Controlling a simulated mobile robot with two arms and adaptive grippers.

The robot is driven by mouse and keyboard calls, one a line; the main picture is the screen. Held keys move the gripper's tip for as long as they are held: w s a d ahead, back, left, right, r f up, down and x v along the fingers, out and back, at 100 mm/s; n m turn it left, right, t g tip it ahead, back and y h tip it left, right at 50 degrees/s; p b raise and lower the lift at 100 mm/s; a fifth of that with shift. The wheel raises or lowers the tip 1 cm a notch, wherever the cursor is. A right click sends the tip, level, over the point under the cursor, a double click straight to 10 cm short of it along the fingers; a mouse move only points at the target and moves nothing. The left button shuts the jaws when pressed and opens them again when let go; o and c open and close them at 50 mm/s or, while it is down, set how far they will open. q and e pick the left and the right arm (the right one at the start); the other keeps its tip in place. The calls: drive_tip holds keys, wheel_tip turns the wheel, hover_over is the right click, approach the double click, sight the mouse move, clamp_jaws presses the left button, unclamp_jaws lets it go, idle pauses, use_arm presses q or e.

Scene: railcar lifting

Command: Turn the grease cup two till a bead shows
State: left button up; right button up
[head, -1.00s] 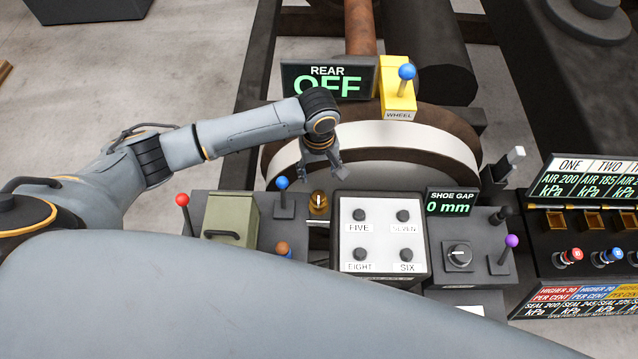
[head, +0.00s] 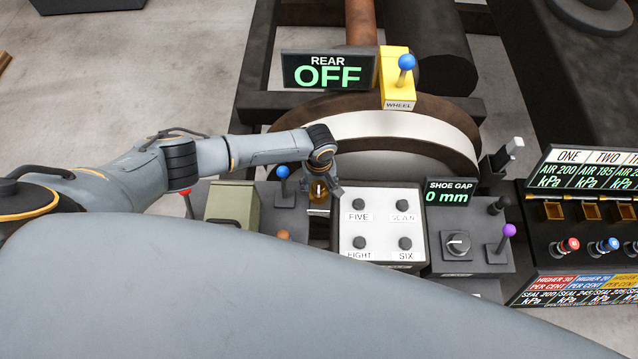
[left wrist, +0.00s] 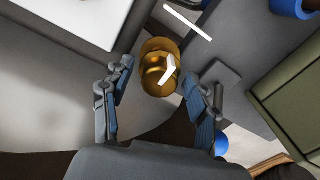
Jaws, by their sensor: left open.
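A small round brass cup (head: 318,191) stands between the blue-knobbed lever and the white button panel in the head view. It looks like the grease cup, but I see no number on it. In the left wrist view the brass cup (left wrist: 157,72) shows a white mark on its top. My left gripper (head: 321,187) is over the cup in the head view. In the left wrist view the open fingers of my left gripper (left wrist: 160,88) lie on either side of the cup, with gaps visible. No bead is visible. My right gripper is not in view.
A blue-knobbed lever (head: 284,188) and a green box (head: 233,205) stand left of the cup. The white button panel (head: 381,226) is close on its right. A wheel (head: 400,125) is behind. The display (head: 327,71) reads REAR OFF; the shoe gap display (head: 451,194) reads 0 mm.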

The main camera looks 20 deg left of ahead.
use_arm(q)
drive_tip(key=c, duration=1.2)
drive_tip(key=shift+o, duration=0.2)
drive_tip(key=shift+m, duration=0.3)
